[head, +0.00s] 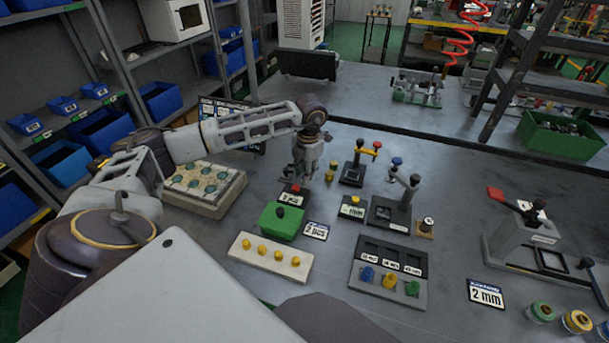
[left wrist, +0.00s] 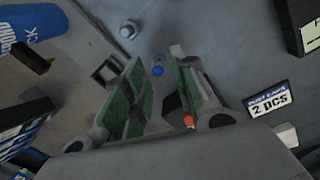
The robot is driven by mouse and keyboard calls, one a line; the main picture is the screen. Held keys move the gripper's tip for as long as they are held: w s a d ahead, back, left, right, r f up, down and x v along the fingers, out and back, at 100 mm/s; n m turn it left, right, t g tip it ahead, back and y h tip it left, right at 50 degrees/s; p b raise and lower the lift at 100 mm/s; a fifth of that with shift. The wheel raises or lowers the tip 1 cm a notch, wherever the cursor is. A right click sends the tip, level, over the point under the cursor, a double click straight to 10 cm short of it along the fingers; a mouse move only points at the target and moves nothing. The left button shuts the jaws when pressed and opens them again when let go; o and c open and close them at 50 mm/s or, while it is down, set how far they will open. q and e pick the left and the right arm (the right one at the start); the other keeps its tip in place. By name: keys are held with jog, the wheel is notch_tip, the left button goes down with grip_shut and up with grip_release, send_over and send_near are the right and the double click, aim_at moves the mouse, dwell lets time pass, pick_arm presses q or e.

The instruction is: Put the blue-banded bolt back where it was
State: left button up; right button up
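My left gripper (head: 306,172) is low over the middle of the table, beside the small block with a red knob (head: 295,188). In the left wrist view its two green-padded fingers (left wrist: 160,98) stand apart with a clear gap. A small round blue piece (left wrist: 157,71) shows beyond the gap, near the fingertips. It may be the blue-banded bolt, but its band and shape are too small to tell. It does not look gripped. A grey round-headed piece (left wrist: 128,28) stands farther up. My right gripper is out of view.
A green box (head: 282,222) and a pale plate with several yellow pegs (head: 243,256) lie nearer me. A studded pale block (head: 205,208) is left.

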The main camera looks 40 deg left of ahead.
pick_arm(q)
notch_tip(320, 180, up, 10)
jog(key=shift+d, duration=0.45)
